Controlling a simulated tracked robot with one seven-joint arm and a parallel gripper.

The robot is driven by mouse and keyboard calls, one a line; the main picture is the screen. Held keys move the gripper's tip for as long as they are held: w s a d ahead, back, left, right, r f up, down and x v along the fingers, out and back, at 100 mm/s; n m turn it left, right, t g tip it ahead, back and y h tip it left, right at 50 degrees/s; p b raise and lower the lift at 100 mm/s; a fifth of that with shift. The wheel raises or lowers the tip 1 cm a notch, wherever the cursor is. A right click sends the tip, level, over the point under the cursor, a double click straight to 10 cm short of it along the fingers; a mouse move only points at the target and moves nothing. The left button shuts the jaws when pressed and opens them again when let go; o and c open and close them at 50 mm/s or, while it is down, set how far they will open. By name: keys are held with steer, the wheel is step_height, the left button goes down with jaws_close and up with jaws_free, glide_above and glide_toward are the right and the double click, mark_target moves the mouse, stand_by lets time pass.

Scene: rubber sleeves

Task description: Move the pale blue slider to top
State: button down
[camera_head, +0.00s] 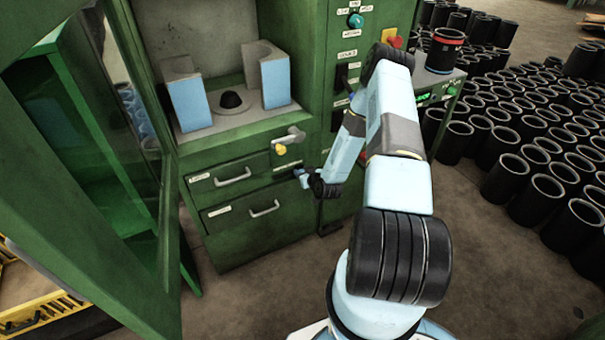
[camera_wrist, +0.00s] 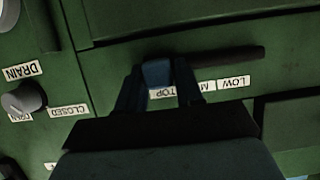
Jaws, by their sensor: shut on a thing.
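The slider (camera_wrist: 155,73) is a small blue block on a dark horizontal slot in the green panel. In the wrist view it is at the slot's left end, just above the TOP label (camera_wrist: 170,94). My gripper (camera_wrist: 158,82) has one dark finger on each side of the slider and is shut on it. The slot (camera_wrist: 225,57) runs bare to the right, above the labels M, partly covered, and LOW (camera_wrist: 233,82). In the head view my gripper (camera_head: 304,178) is at the cabinet front, right of the drawers; the slider cannot be told apart there.
A drain knob (camera_wrist: 24,98) with DRAIN and CLOSED labels is left of the slot. Two drawer handles (camera_head: 232,177) (camera_head: 264,209) and a grey lever (camera_head: 289,138) stick out nearby. A green glazed door (camera_head: 100,130) hangs open at left. Many black sleeves (camera_head: 508,178) stand at right.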

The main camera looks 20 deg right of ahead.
steer(key=c, duration=0.9)
jaws_free()
steer(key=shift+d, duration=0.3)
steer(key=shift+s, duration=0.1)
steer(key=v, duration=1.3)
steer(key=shift+s+r, duration=0.1)
steer(key=shift+s, duration=0.15)
